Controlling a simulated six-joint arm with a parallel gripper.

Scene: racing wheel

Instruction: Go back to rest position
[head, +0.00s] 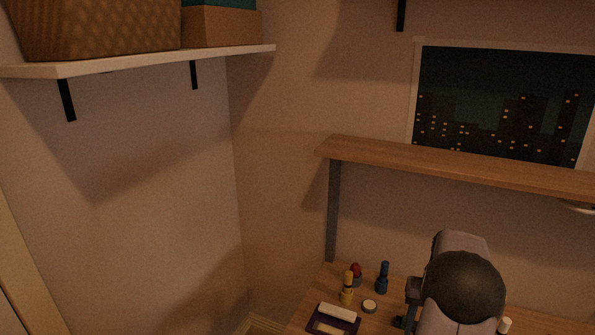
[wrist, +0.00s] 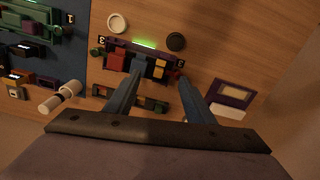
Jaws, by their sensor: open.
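The fingers point toward a purple-framed unit (wrist: 118,47) on the wooden desk. The unit holds a red block, a dark block and yellow pieces, and has a lit green strip. The fingers partly cover it, and I cannot tell how far above it they are. In the head view my arm (head: 460,285) stands over the desk at the lower right. My fingers are hidden there.
The desk (head: 318,300) holds a blue bottle (head: 382,278), a yellow bottle (head: 347,290) and a purple tray (head: 333,324). A wooden shelf (head: 450,165) runs above.

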